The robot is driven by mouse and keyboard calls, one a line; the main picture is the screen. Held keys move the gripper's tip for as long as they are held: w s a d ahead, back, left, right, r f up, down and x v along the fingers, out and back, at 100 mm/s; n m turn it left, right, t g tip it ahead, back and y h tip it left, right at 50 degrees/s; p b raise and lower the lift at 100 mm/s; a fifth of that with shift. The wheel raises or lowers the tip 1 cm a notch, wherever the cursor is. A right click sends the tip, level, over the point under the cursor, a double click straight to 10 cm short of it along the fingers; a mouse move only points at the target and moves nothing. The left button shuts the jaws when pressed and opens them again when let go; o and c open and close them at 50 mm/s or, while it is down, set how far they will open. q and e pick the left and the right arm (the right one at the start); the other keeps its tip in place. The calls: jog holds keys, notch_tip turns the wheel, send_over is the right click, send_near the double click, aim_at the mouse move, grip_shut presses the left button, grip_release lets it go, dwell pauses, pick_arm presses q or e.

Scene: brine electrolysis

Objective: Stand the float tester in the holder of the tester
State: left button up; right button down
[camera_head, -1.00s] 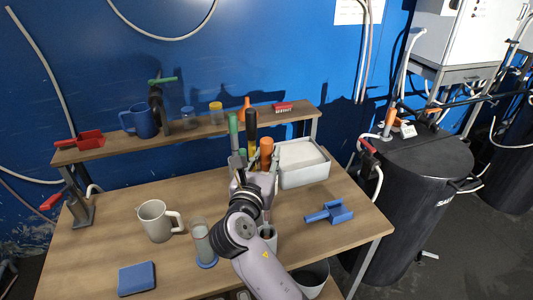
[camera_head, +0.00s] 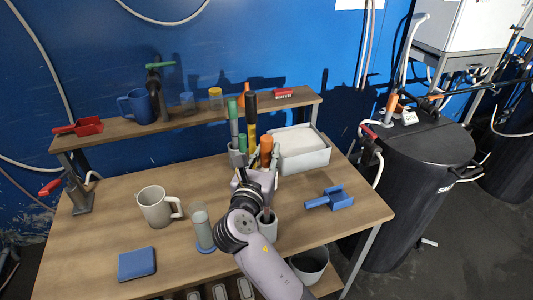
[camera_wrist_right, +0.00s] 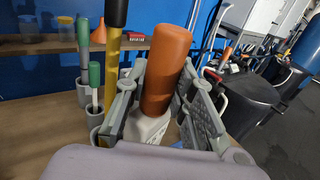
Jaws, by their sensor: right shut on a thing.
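The float tester, seen by its orange bulb (camera_head: 266,148), is upright in my right gripper (camera_head: 256,177) above the middle of the table. In the right wrist view the orange bulb (camera_wrist_right: 164,70) stands between the two fingers of the right gripper (camera_wrist_right: 172,95), which are shut on it. Its lower part is mostly hidden by the gripper and arm. A grey cup (camera_head: 269,229), possibly the holder, stands just below and in front of the gripper, partly covered by my arm. I cannot tell whether the tester's lower end is inside it. My left gripper is out of view.
Green- and yellow-handled tools (camera_head: 233,122) stand behind the gripper. A pale tray (camera_head: 305,156) is behind right, a blue scoop-like part (camera_head: 331,199) right. A clear cylinder (camera_head: 203,232) and grey mug (camera_head: 155,208) stand left; a blue pad (camera_head: 137,263) lies front left.

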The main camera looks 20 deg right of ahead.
jog(key=c, duration=1.3)
grip_release()
jog(key=shift+s+a, duration=0.1)
jog(key=v, duration=1.2)
